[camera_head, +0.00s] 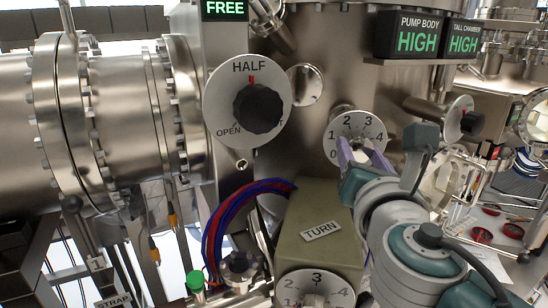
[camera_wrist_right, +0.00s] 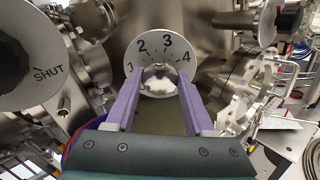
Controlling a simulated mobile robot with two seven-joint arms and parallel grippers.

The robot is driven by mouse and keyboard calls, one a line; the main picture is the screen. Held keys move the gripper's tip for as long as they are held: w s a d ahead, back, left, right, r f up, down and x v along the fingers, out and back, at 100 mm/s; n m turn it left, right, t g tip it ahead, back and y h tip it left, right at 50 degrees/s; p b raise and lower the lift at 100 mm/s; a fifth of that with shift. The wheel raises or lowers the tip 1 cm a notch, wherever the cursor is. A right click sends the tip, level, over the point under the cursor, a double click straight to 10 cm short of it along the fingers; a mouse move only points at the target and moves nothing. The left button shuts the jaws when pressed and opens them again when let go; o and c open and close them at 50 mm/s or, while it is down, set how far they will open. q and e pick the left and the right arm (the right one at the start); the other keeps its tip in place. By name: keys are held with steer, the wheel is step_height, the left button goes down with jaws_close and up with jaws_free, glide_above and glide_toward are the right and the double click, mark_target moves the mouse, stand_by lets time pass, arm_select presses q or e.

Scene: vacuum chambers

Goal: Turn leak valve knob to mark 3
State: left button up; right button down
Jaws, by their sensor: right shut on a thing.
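The leak valve's white dial (camera_head: 372,127), numbered 0 to 4, stands upright on the steel chamber; in the right wrist view the dial (camera_wrist_right: 150,50) shows 1, 2, 3 and 4. A shiny metal knob (camera_wrist_right: 160,82) sits at its centre. My right gripper (camera_head: 358,150) reaches up to it from the lower right. Its two purple fingers lie on either side of the knob and are shut on it. I cannot make out which mark the knob points to. In the head view the fingers hide the dial's lower part. My left gripper is not in view.
A large HALF/OPEN dial with a black knob (camera_head: 257,108) is to the left. An olive TURN box (camera_head: 300,215) with a second numbered dial (camera_head: 317,288) is below. Red and blue cables (camera_head: 222,225) bend beside it. Another black-knobbed valve (camera_head: 471,122) is at right.

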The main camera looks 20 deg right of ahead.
steer(key=m+b, duration=0.3)
steer(key=m, duration=0.2)
steer(key=shift+f+m, duration=0.15)
steer(key=shift+m, duration=0.15)
steer(key=m+b, duration=0.2)
steer(key=m, duration=0.2)
steer(key=shift+m, duration=0.3)
steer(key=m+b, duration=0.2)
steer(key=m, duration=0.3)
steer(key=shift+b, duration=0.35)
steer(key=shift+m+b, duration=0.55)
steer(key=shift+m, duration=1.15)
steer(key=shift+r, duration=0.2)
steer(key=shift+c, duration=1.3)
jaws_free()
